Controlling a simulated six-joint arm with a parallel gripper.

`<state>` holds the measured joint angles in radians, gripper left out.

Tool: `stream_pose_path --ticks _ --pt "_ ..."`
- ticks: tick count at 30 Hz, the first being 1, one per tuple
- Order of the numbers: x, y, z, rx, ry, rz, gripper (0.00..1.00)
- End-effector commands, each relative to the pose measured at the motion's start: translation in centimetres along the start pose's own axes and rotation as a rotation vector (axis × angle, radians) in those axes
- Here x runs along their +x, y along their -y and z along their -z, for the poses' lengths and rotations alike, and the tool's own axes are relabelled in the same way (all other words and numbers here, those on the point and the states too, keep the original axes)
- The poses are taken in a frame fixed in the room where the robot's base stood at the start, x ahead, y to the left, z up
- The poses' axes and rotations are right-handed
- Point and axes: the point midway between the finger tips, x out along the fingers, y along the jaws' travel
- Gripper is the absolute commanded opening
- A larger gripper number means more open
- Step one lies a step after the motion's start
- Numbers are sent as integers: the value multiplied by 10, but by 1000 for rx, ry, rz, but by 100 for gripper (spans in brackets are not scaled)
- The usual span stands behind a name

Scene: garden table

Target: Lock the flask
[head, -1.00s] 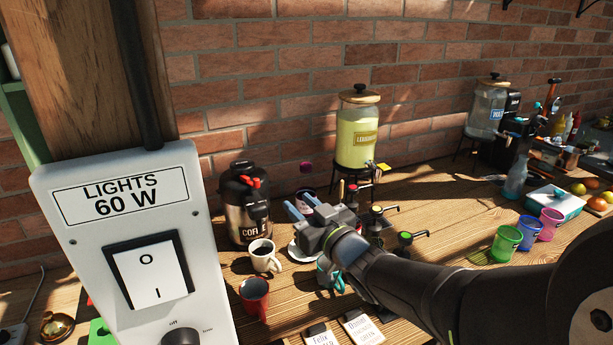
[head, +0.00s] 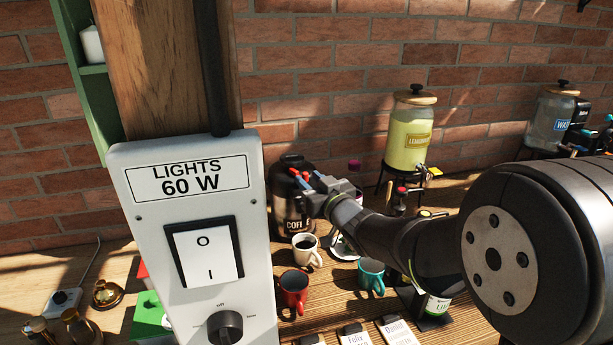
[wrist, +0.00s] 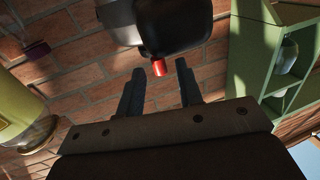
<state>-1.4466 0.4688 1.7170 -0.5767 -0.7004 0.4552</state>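The flask (head: 290,215) is a dark coffee pot with a black top, left of centre in the head view, partly hidden by my gripper. Red parts show on its top. In the wrist view its black top (wrist: 175,25) hangs in at the upper edge, with a red tab (wrist: 159,67) at its lower side. My gripper (wrist: 160,68) is open and empty. Its two dark fingers point at the black top, and the red tab appears between their tips. In the head view my gripper (head: 306,177) is by the flask's upper right side. I cannot tell whether it touches.
A light switch box (head: 195,230) stands close at the left front. A white cup (head: 304,250), a red mug (head: 294,289) and a teal mug (head: 371,275) stand below my arm. A lemonade dispenser (head: 408,140) is at the right. A green shelf (wrist: 285,60) shows in the wrist view.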

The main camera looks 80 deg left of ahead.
Motion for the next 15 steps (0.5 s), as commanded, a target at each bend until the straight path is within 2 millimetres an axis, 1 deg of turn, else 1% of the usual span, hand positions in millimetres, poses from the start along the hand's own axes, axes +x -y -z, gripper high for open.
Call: stream_pose_path --ticks 1,3,6,10,15 --pt "9 1 0 0 0 2 33" --pt "17 1 -1 0 1 2 33" --pt "25 0 0 -1 1 1 33" --pt "30 0 0 -1 0 1 33" --pt "30 0 0 0 0 0 33"
